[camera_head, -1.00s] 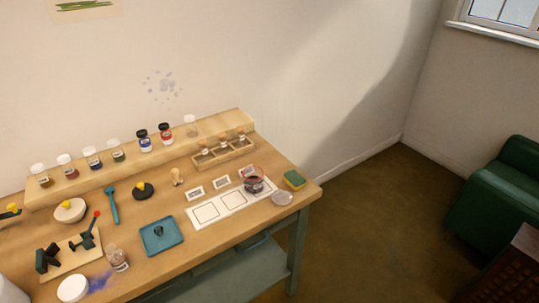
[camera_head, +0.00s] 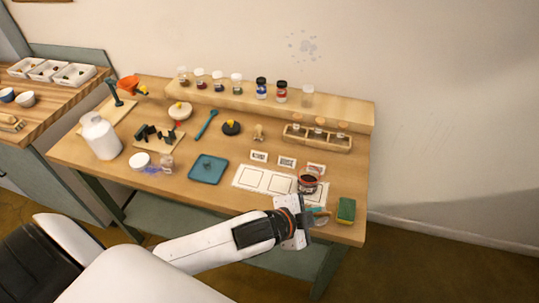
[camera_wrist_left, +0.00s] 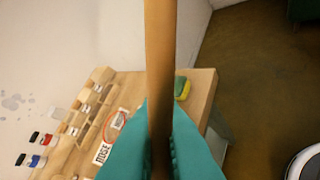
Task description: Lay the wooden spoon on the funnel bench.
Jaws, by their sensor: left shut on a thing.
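My left gripper (camera_head: 306,222) is over the front right of the pigment table (camera_head: 225,223). In the left wrist view its teal fingers (camera_wrist_left: 160,150) are shut on a long wooden shaft, which I take to be the wooden spoon (camera_wrist_left: 160,60). The shaft runs up out of that picture, and its bowl does not show. In the head view only a small brownish piece shows beyond the gripper. An orange funnel (camera_head: 129,84) stands at the table's back left, by a dark post on a pale board (camera_head: 100,122). Which surface is the funnel bench is unclear. My right gripper is not in view.
A glass with dark red contents (camera_head: 308,183) and a sponge (camera_head: 346,209) are close to my gripper. A teal tray (camera_head: 208,169) and a white jug (camera_head: 101,137) stand further left. Another wooden-topped bench (camera_head: 50,110) with white trays adjoins on the left.

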